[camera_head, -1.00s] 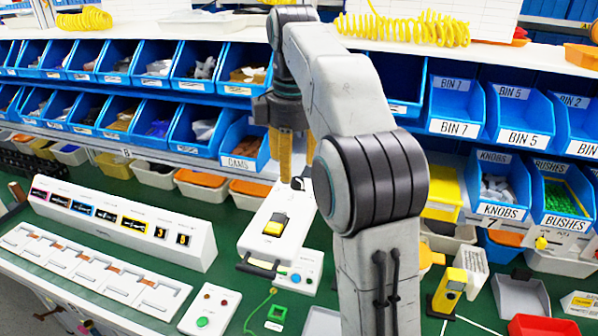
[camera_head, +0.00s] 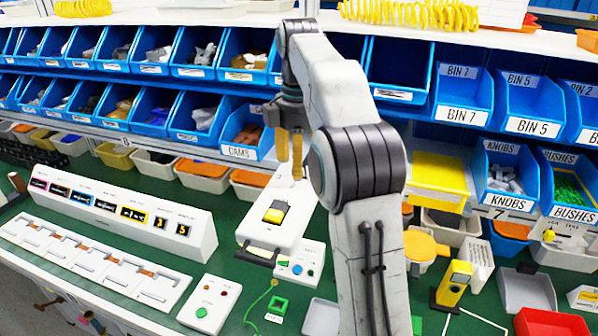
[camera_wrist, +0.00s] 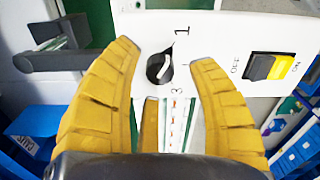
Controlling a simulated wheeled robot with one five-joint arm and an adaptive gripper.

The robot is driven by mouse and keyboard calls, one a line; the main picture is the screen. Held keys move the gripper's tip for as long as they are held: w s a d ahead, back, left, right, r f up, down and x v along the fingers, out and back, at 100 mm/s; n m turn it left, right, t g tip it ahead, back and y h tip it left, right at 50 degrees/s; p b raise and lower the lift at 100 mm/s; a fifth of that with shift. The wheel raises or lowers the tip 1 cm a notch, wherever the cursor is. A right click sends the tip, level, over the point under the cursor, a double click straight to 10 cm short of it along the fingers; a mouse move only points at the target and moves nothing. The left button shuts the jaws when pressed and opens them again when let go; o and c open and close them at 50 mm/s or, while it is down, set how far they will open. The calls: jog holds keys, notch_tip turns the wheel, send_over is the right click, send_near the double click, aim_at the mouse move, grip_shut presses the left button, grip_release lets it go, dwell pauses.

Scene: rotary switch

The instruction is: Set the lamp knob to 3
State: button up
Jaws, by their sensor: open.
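The lamp knob (camera_wrist: 160,67) is a small round black knob with a white line, on a white panel (camera_wrist: 225,30) in the wrist view. Its pointed tip is toward the printed 1; a printed 3 lies on the opposite side. My gripper (camera_wrist: 163,54) is open, with yellow fingers on either side of the knob and a third finger below it in the picture. I see no finger touching the knob. In the head view my gripper (camera_head: 290,157) is over the far end of the white box (camera_head: 252,232), where the knob cannot be made out clearly.
A yellow and black rocker switch (camera_wrist: 268,67) sits on the same panel; it also shows in the head view (camera_head: 275,211). A white console (camera_head: 120,210) stands to the left. Rows of blue bins (camera_head: 195,120) stand behind. A button box (camera_head: 208,303) is nearer.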

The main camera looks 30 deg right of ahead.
jog(key=shift+f, duration=0.8)
jog(key=shift+o, duration=0.3)
grip_shut()
